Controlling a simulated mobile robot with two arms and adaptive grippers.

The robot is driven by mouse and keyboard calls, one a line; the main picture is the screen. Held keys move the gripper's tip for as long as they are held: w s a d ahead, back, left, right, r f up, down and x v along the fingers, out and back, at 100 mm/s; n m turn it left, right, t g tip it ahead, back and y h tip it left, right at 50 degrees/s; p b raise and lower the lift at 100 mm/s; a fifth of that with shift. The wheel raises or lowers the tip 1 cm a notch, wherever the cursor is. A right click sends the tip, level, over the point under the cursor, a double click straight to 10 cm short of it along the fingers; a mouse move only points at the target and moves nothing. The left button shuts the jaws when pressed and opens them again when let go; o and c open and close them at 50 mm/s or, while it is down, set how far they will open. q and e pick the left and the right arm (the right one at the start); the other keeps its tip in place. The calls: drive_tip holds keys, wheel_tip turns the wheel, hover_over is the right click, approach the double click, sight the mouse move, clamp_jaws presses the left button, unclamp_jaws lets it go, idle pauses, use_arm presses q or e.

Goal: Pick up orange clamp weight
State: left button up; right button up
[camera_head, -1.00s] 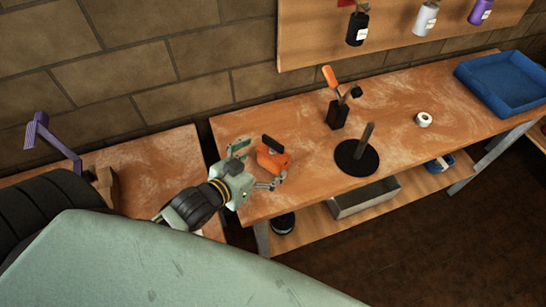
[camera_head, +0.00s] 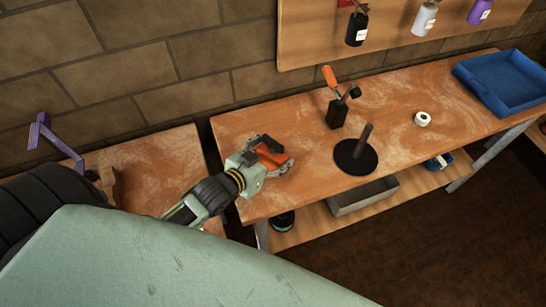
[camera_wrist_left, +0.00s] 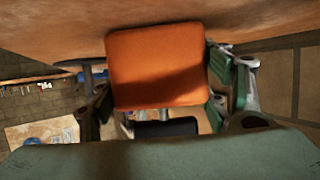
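The orange clamp weight (camera_head: 272,157) lies near the left end of the wooden workbench, with a dark bar along its top. My left gripper (camera_head: 276,155) reaches in from the lower left, with its fingers on either side of the clamp weight. In the left wrist view the orange block (camera_wrist_left: 157,66) fills the space between the two fingers (camera_wrist_left: 160,95). Whether the fingers press on it or stand slightly apart is not clear. The clamp weight appears to rest on the bench. My right gripper is not in view.
A black disc with an upright post (camera_head: 356,157) stands right of the clamp weight. Behind are an orange-handled tool in a dark block (camera_head: 337,112) and a white roll (camera_head: 422,119). A blue tray (camera_head: 497,88) sits far right. A grey bin (camera_head: 362,195) is on the lower shelf.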

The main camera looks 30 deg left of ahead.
use_arm(q)
drive_tip(key=c, duration=0.9)
drive_tip(key=shift+r, duration=0.1)
drive_tip(key=shift+c, duration=0.6)
